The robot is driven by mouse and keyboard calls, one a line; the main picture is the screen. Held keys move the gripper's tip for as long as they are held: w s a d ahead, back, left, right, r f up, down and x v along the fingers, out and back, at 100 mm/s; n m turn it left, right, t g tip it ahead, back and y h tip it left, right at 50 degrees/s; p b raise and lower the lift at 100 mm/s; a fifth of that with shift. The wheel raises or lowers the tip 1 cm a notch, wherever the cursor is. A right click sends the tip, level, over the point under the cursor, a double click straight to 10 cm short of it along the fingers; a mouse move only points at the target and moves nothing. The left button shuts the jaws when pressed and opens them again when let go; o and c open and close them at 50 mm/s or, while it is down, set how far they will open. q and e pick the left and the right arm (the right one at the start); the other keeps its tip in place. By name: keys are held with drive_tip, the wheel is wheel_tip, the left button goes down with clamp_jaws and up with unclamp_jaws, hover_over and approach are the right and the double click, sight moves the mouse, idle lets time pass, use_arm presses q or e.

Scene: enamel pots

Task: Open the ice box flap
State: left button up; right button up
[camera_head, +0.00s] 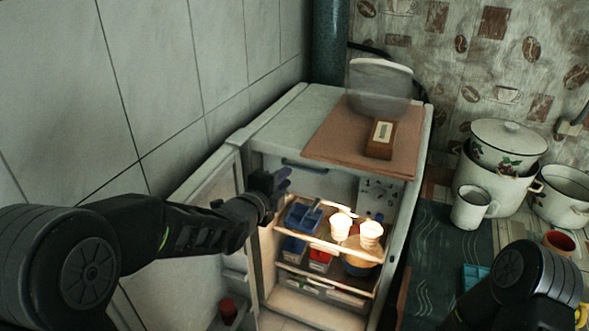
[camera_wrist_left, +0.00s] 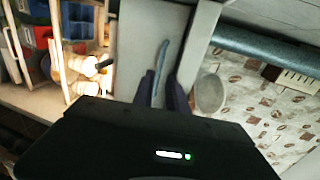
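The ice box flap (camera_head: 336,183) is a pale grey panel at the top of the open fridge's inside. It appears closed. It has a dark bar handle (camera_head: 303,166) along its upper edge. My left gripper (camera_head: 286,181) is in front of the flap's left part, just below the handle in the head view. In the left wrist view the flap (camera_wrist_left: 146,40) faces the gripper (camera_wrist_left: 161,80), and the handle (camera_wrist_left: 165,58) runs into the space between its two spread fingers. Contact with the handle cannot be told. My right gripper is out of view.
The fridge door (camera_head: 205,205) stands open at left. Below the flap, shelves hold two cream cups (camera_head: 355,230), blue bins and a red item. A brown board (camera_head: 345,150) with a small box (camera_head: 381,138) lies on top. Enamel pots (camera_head: 500,160) and a mug (camera_head: 470,208) stand right.

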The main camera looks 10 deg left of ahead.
sight(297, 168)
use_arm(q)
drive_tip(key=p+x, duration=0.1)
drive_tip(key=x, duration=0.6)
drive_tip(key=shift+w+d, duration=0.1)
drive_tip(key=shift+c, duration=0.6)
clamp_jaws()
idle(0.7)
